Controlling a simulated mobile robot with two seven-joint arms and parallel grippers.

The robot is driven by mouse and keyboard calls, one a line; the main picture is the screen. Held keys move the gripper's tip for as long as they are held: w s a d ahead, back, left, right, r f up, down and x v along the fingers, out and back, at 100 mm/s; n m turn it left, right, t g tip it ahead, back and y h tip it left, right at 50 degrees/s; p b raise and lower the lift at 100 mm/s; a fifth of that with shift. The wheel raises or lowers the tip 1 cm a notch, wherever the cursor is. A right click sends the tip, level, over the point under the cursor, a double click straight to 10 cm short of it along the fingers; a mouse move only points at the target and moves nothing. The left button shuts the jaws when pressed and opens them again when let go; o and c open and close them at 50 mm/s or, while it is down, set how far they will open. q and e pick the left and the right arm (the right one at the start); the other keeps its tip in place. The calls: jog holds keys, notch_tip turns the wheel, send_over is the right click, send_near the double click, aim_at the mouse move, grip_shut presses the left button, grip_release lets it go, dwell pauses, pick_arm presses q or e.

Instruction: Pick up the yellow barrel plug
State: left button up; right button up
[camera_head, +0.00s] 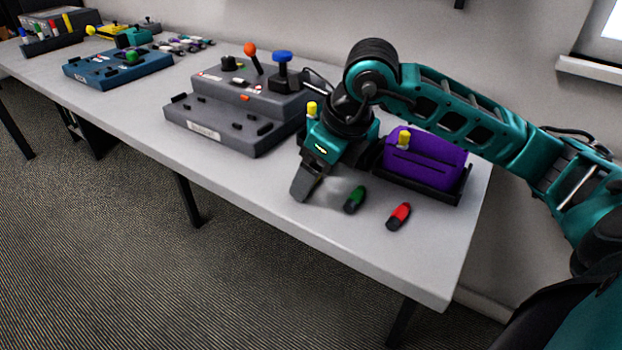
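My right gripper (318,182) comes in from the right and points down over the table's front edge. One dark finger shows clearly, with a pale blurred patch beside it; its opening is unclear and I see nothing held. One yellow-topped plug (404,138) stands upright at the purple block (432,160), right of the gripper. Another yellow-topped plug (312,108) shows just above the gripper's teal body, beside the grey console; its lower part is hidden. A green plug (355,199) and a red plug (399,216) lie on the table right of the fingers. My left gripper is out of view.
The grey console (220,125) with orange and blue knobs stands left of the gripper. A blue box (117,70) and a rack of coloured plugs (50,35) stand farther left. The table's front right corner (430,285) is clear.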

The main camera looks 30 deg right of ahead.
jog(key=c, duration=0.9)
jog(key=shift+c, duration=0.2)
